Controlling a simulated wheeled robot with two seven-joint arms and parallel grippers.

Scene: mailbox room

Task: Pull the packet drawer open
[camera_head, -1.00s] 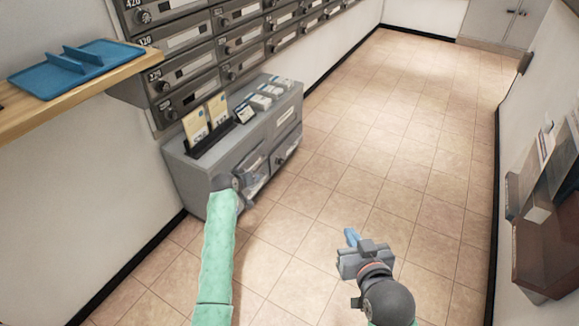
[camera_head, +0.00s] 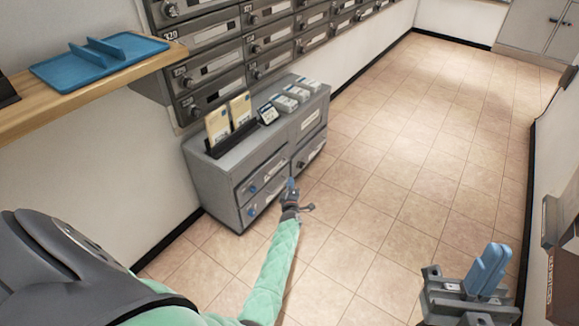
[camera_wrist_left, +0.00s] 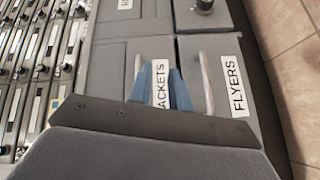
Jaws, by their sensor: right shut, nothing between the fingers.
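The packet drawer (camera_head: 258,180) is the upper front in the left column of the grey cabinet (camera_head: 212,180), and it looks shut. In the left wrist view, its white label (camera_wrist_left: 160,88) reads "ACKETS", the first letter hidden. My left gripper (camera_head: 291,186) is in front of the cabinet's lower right side in the head view. In the left wrist view, its blue fingers (camera_wrist_left: 161,88) are apart on either side of the label. I cannot tell whether they touch the drawer or its handle. My right gripper (camera_head: 490,268) is shut and empty over the floor, far from the cabinet.
The flyers drawer (camera_wrist_left: 225,65) with its pale bar handle lies beside the packet drawer. Cards and small stacks (camera_head: 285,103) stand on the cabinet top. Metal mailboxes (camera_head: 225,70) line the wall behind. A wooden shelf with a blue tray (camera_head: 90,65) is at left. The tiled floor (camera_head: 400,160) is clear.

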